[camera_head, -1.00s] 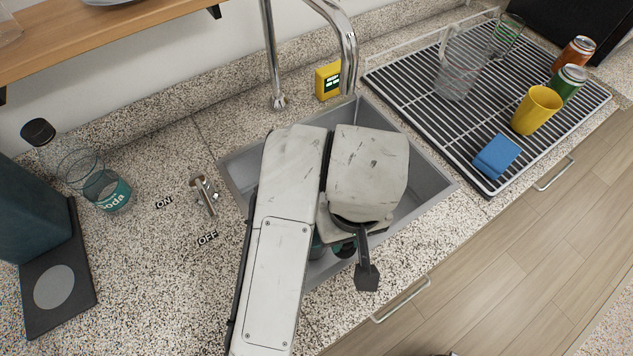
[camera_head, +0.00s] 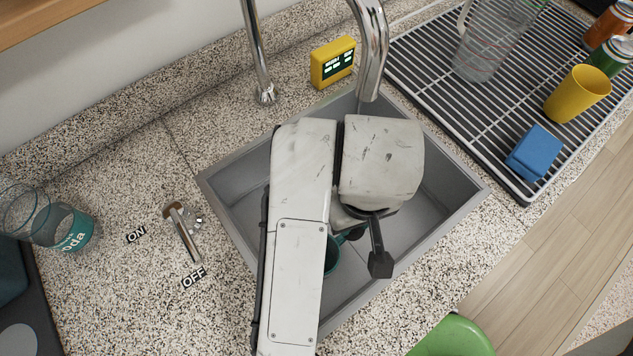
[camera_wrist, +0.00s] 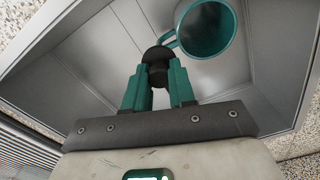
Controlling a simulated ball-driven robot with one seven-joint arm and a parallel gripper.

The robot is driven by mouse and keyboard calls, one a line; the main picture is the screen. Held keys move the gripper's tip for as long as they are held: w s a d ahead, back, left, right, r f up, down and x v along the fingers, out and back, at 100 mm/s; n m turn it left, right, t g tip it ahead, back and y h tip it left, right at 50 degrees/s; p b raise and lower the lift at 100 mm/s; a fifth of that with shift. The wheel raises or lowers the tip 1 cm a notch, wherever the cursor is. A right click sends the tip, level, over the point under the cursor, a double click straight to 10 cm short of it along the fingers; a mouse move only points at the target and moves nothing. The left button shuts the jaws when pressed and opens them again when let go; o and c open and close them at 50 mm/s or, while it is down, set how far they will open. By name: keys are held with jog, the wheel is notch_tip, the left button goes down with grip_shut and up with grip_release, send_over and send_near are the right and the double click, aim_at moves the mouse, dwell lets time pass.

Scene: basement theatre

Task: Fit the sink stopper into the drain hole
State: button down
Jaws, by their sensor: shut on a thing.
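My gripper (camera_wrist: 157,76) is shut on the black sink stopper (camera_wrist: 157,55), which sits between its teal fingertips in the wrist view. The gripper is inside the grey sink (camera_head: 236,218). A teal cup (camera_wrist: 224,42) stands in the sink beside the stopper, its handle close to it; I cannot tell whether they touch. Part of the cup also shows beside my arm in the head view (camera_head: 332,258). The drain hole is not visible, and I cannot tell whether the stopper is over it. In the head view my arm hides the fingers and the stopper.
The faucet (camera_head: 372,50) rises behind the sink. A yellow box (camera_head: 333,62) stands by it. The tap lever (camera_head: 183,232) and a glass (camera_head: 70,232) are left. A drying rack (camera_head: 430,65) with a yellow cup (camera_head: 578,94) and blue sponge (camera_head: 535,152) is right.

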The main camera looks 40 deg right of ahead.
jog(key=w+d+f, duration=0.1)
jog(key=w+f, duration=0.2)
jog(key=w, duration=0.1)
jog(key=w+d+f+p, duration=0.1)
jog(key=w+f, duration=0.2)
jog(key=w, duration=0.1)
jog(key=w+d+f+p, duration=0.1)
jog(key=w+f, duration=0.2)
jog(key=w, duration=0.2)
jog(key=shift+d+f, duration=0.1)
jog(key=shift+w+d+f, duration=0.1)
jog(key=shift+w+f, duration=0.3)
jog(key=shift+f, duration=1.7)
jog(key=shift+f, duration=0.15)
jog(key=c, duration=0.9)
grip_release()
